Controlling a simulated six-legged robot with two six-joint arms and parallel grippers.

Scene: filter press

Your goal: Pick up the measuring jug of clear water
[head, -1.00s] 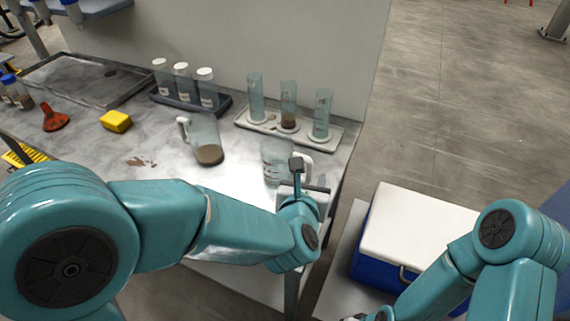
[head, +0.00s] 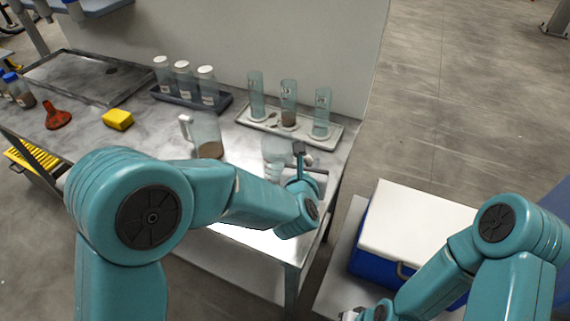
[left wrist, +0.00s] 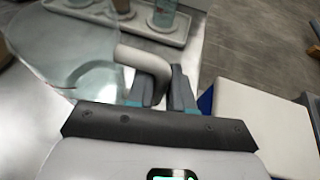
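The clear measuring jug (head: 274,151) is near the right end of the metal bench, partly hidden behind my left gripper (head: 300,162). In the left wrist view the jug (left wrist: 62,45) is at the left, and its pale handle (left wrist: 142,60) runs between the two fingers. My left gripper (left wrist: 160,88) looks shut on this handle, with little gap beside it. I cannot tell whether the jug's base touches the bench. My right gripper (head: 352,314) is at the bottom edge, mostly cut off, its fingers unclear.
A second jug (head: 206,130) with brown contents stands left of the clear jug. Behind are a tray (head: 243,117) of cylinders and a rack (head: 165,97) of capped bottles. A yellow sponge (head: 118,119) and red funnel (head: 58,115) lie left. A blue-white cooler (head: 415,225) stands right.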

